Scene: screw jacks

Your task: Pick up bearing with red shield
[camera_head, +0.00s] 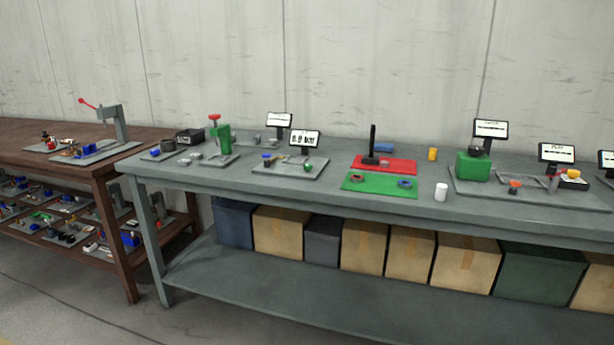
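Two small dark ring-shaped parts, which look like bearings, lie on the green mat (380,189) on the grey bench. One ring (356,179) is near the mat's left end and the other ring (406,183) is near its right end. They are too small in the head view to tell which of them has a red shield. Neither of my grippers is in view.
A red mat (400,164) with a black post (373,143) lies behind the green mat. A white cylinder (441,192) and a yellow cylinder (432,154) stand to the right. Trays with fixtures and small screens flank the mats. Cardboard boxes (278,232) sit below the benchtop.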

